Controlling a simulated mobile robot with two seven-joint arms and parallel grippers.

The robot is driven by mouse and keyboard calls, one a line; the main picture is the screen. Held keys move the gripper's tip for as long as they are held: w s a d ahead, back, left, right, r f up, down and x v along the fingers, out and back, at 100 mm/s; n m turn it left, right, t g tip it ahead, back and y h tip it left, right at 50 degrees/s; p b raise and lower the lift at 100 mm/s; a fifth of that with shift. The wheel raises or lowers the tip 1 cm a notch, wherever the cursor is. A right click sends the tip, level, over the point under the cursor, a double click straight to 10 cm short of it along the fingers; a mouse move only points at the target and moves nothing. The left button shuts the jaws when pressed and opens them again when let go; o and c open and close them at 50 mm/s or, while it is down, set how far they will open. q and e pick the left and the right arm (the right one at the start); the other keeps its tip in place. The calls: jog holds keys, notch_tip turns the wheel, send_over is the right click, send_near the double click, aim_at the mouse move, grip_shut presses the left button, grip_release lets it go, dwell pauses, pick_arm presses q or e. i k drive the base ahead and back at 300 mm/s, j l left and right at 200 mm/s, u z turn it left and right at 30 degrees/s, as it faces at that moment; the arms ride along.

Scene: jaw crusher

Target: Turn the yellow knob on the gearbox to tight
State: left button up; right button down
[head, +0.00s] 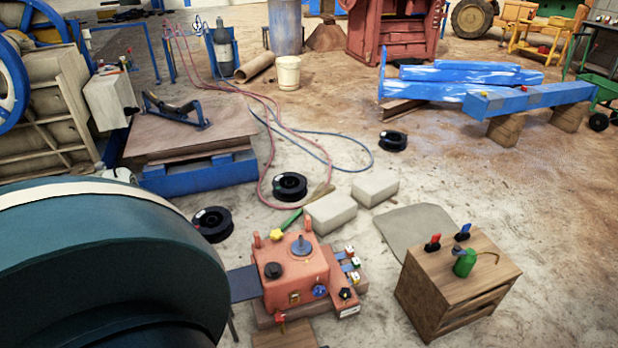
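The orange-red gearbox (312,265) sits low on the floor at the lower middle of the head view. A yellow star-shaped knob (277,235) shows at its back left, near an orange upright post. A blue-grey fitting and a dark round cap are on the gearbox top. A blue knob (320,291) and a dark knob (345,293) are at its front right. The yellow knob's setting cannot be read from here. Neither of my grippers is in view.
A large dark teal rounded body (95,265) fills the lower left, close to the gearbox. A wooden crate (455,285) with a green can (465,263) stands right. Pale blocks (330,212) and black spools (290,186) lie behind. Bare floor lies between gearbox and crate.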

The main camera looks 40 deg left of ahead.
aim_at(276, 234)
jog(key=j+z, duration=0.35)
jog(key=j, duration=0.15)
jog(key=k+j+z, duration=0.15)
jog(key=j+z, duration=0.2)
jog(key=k+j+z, duration=0.15)
jog(key=j, duration=0.25)
jog(key=k+j+z, duration=0.15)
jog(key=j, duration=0.2)
jog(key=k+j+z, duration=0.15)
jog(key=j, duration=0.2)
jog(key=k+j, duration=0.25)
jog(key=j, duration=0.25)
jog(key=k+j+z, duration=0.1)
jog(key=k+j, duration=0.15)
jog(key=j, duration=0.25)
jog(key=k+j, duration=0.25)
jog(key=j, duration=0.2)
jog(key=k+j+z, duration=0.1)
jog(key=k+j, duration=0.2)
jog(key=j, duration=0.5)
jog(key=i+j, duration=0.15)
jog(key=j, duration=0.15)
